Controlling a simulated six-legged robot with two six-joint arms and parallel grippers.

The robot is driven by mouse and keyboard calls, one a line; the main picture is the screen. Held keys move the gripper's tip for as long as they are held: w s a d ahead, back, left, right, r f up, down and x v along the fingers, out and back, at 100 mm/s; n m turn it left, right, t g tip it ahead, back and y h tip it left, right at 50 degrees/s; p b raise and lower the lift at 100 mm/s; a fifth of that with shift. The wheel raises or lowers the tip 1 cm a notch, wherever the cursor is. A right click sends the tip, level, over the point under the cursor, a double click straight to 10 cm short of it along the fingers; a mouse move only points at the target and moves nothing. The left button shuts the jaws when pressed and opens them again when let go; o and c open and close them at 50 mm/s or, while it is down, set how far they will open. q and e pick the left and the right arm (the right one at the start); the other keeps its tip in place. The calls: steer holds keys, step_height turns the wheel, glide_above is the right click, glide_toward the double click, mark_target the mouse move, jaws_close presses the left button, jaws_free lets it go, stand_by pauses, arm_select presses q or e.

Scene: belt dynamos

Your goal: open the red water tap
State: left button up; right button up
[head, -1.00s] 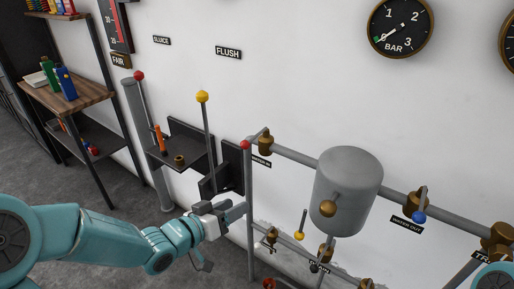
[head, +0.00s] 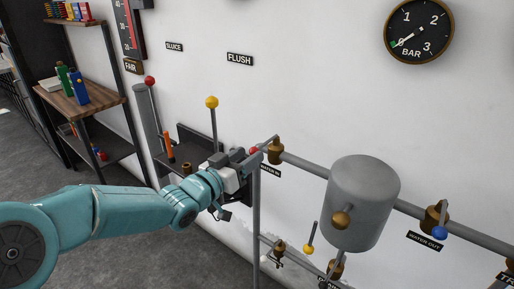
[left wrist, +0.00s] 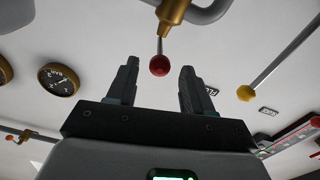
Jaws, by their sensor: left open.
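The red water tap has a brass body (head: 275,150) on the grey pipe, above a "WATER IN" label. Its lever ends in a red ball (head: 253,151) pointing left and towards me. My left gripper (head: 247,160) is right at the red ball in the head view. In the left wrist view the red ball (left wrist: 159,66) sits between the two open fingers (left wrist: 158,85), near their tips, with the brass tap body (left wrist: 173,10) beyond it. I cannot tell whether a finger touches the ball. My right gripper is not in view.
A grey tank (head: 362,203) hangs on the pipe to the right, with a blue-knobbed tap (head: 439,233) beyond. A yellow-knobbed lever (head: 211,102) rises behind my gripper. A lower yellow knob (head: 308,248) and a vertical grey pipe (head: 256,230) are nearby. A shelf stands left.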

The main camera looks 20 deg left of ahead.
mark_target(265, 144)
arm_select(q)
steer(key=shift+x, duration=2.35)
jaws_close()
